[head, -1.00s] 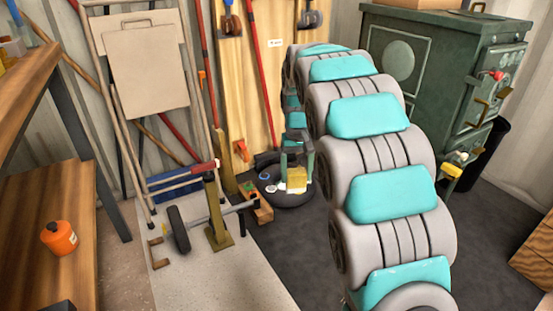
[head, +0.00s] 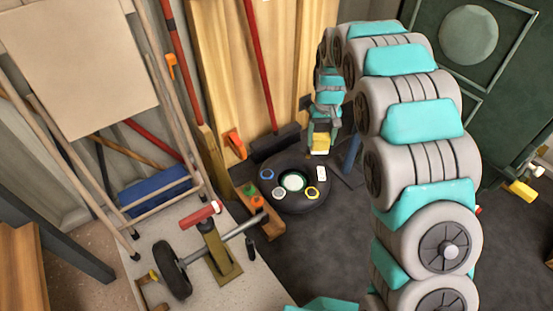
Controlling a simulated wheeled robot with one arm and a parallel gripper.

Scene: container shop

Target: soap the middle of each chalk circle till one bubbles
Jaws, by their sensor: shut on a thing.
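A black tyre (head: 291,211) lies flat on the dark floor with a white, green-rimmed disc (head: 292,181) in its middle. On the tyre I see a blue ring (head: 267,173), a pale grey ring (head: 279,193) and a yellow ring (head: 312,193), small in this view. A small white block-like patch (head: 321,173) is at its right side. I see no clear bubbles. My gripper (head: 321,136) is shut on a yellow block (head: 320,145), at the tyre's back right in the picture. I cannot tell its height or whether it touches the tyre.
A wooden tray (head: 246,198) with orange and green items stands left of the tyre. A wheeled axle on a stand (head: 218,252) is at front left. A broom head (head: 276,142) is behind the tyre. A green cabinet (head: 485,80) stands right. Dark floor in front is clear.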

